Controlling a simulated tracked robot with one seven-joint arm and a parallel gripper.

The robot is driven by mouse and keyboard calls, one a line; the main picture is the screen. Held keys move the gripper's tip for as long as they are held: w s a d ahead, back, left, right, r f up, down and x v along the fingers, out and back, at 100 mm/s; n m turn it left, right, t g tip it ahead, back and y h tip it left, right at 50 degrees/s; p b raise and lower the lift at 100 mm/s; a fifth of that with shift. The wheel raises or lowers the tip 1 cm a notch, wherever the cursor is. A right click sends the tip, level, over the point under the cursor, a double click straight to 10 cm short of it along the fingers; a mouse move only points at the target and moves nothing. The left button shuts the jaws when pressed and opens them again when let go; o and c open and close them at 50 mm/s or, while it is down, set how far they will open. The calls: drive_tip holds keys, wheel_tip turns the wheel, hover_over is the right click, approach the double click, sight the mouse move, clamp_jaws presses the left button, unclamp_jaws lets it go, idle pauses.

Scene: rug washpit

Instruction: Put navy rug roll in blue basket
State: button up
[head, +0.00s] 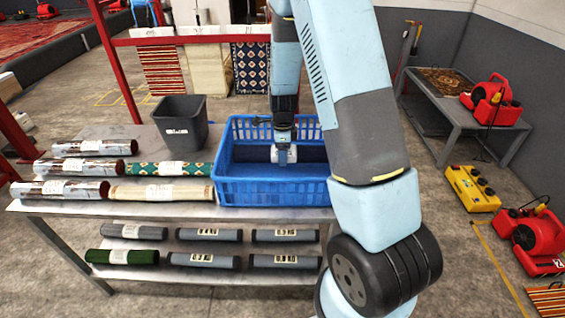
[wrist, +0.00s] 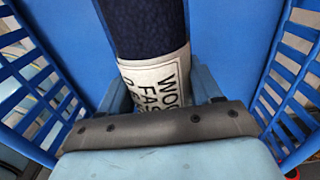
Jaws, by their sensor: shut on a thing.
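The navy rug roll (head: 254,154) lies crosswise inside the blue basket (head: 270,192), with a white label around its middle. My gripper (head: 284,148) reaches down into the basket from above and is shut on the roll at this label. In the wrist view, the navy roll (wrist: 145,28) and its printed label (wrist: 155,78) sit between my fingers, with blue basket walls (wrist: 235,45) on both sides. The roll's underside is hidden, so I cannot tell whether it touches the basket floor.
The basket stands on a metal table (head: 120,208). Left of it lie a green patterned roll (head: 200,169), a cream roll (head: 190,191) and several silvery rolls (head: 60,188). A dark grey bin (head: 181,120) stands behind. More rolls (head: 205,235) lie on the lower shelf.

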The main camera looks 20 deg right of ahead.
drive_tip(key=shift+f, duration=2.1)
drive_tip(key=o, duration=1.4)
wheel_tip(320, 180, up, 12)
drive_tip(key=shift+r, duration=0.15)
drive_tip(key=s+r+n+t, duration=0.1)
drive_tip(key=s+r+n, duration=0.4)
drive_tip(key=r, duration=0.4)
drive_tip(key=s+r+n+t, duration=0.1)
drive_tip(key=s+r+n, duration=0.45)
drive_tip(key=r, duration=0.35)
drive_tip(key=s+r+n+t, duration=0.1)
drive_tip(key=s+r+n, duration=0.2)
drive_tip(key=s, duration=0.3)
drive_tip(key=s+r+n+t, duration=0.1)
drive_tip(key=s+r+n, duration=0.2)
drive_tip(key=s, duration=0.3)
drive_tip(key=s+r+n+t, duration=0.1)
drive_tip(key=s+r+n, duration=0.2)
drive_tip(key=s+n, duration=0.2)
drive_tip(key=shift+s+r+t, duration=0.1)
drive_tip(key=shift+s+t, duration=0.2)
drive_tip(key=shift+s, duration=0.15)
